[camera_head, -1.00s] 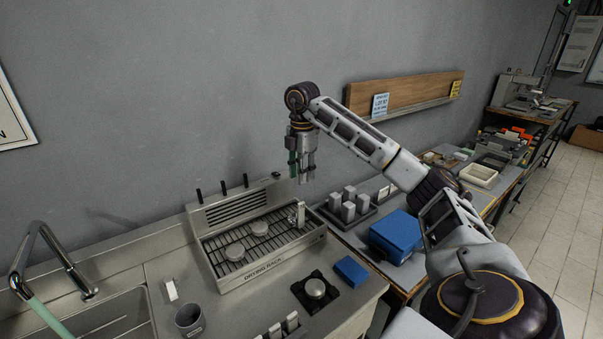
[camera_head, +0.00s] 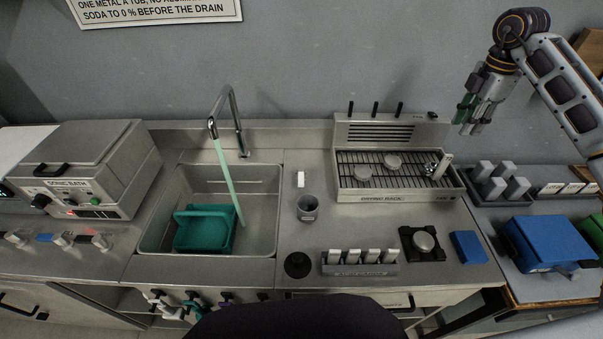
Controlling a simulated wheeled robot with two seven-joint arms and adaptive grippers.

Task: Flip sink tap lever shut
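The chrome gooseneck tap (camera_head: 235,122) stands behind the sink (camera_head: 259,180), its spout bent over the basin. A pale green stream (camera_head: 226,172) runs from the spout into the sink, where a teal tub (camera_head: 205,229) sits. I cannot make out a lever on the tap. A small white upright piece (camera_head: 301,179) stands on the counter right of the sink; I cannot tell whether it is the lever. My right gripper (camera_head: 469,127) is raised above the right end of the drying rack, far right of the tap, with its fingers apart and empty. My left gripper is not in view.
A sonic bath (camera_head: 88,170) stands left of the sink. Right of it are a grey cup (camera_head: 307,208), the drying rack (camera_head: 398,196), a row of white-topped pieces (camera_head: 360,264) and a blue box (camera_head: 549,243).

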